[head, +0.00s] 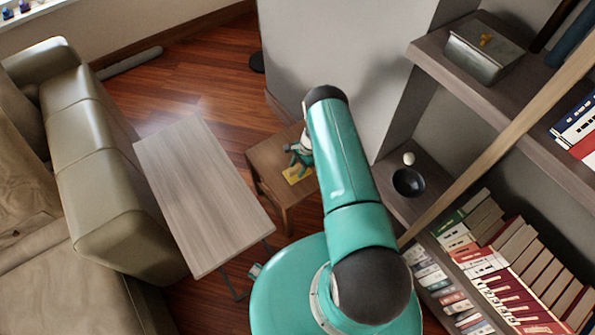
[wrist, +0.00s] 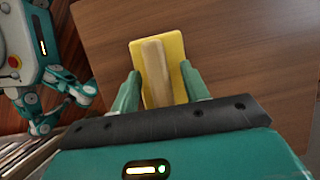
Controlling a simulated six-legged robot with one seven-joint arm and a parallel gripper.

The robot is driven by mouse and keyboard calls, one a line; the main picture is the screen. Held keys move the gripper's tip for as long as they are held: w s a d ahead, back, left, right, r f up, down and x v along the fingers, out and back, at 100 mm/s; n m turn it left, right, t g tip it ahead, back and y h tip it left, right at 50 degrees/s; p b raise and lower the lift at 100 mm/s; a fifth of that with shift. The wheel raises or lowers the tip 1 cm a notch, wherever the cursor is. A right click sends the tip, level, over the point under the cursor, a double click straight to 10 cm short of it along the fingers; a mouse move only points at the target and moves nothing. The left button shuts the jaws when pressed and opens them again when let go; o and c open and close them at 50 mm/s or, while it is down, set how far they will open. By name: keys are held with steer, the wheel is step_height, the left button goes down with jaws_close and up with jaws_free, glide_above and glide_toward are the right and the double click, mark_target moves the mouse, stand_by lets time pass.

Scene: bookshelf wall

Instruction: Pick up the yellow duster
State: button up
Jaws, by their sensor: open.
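The yellow duster (wrist: 156,72), a flat yellow pad with a pale wooden handle along its middle, lies on a small brown wooden table (wrist: 240,60). In the head view the duster (head: 297,174) is a small yellow patch on that table (head: 268,158), partly covered by my arm. My gripper (wrist: 159,76) is open, with one teal finger on each side of the duster in the wrist view. The handle lies between the fingers, with a gap to each. Whether the fingertips touch the pad or table is unclear. In the head view my gripper (head: 301,156) is just above the duster.
A pale grey wooden table (head: 200,190) stands to the left, beside a beige sofa (head: 105,170). On the right, shelves hold books (head: 500,265), a black bowl (head: 408,182), a white ball (head: 408,158) and a metal box (head: 484,50). Open floor (head: 200,85) lies behind.

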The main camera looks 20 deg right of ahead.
mark_target(295, 167)
jaws_close()
stand_by(0.4)
steer(key=shift+r, duration=0.55)
step_height(295, 167, up, 2)
steer(key=shift+r, duration=0.15)
steer(key=s+a+r, duration=0.3)
steer(key=s+r, duration=0.7)
steer(key=s, duration=0.3)
steer(key=shift+s+a, duration=0.15)
steer(key=shift+s, duration=0.2)
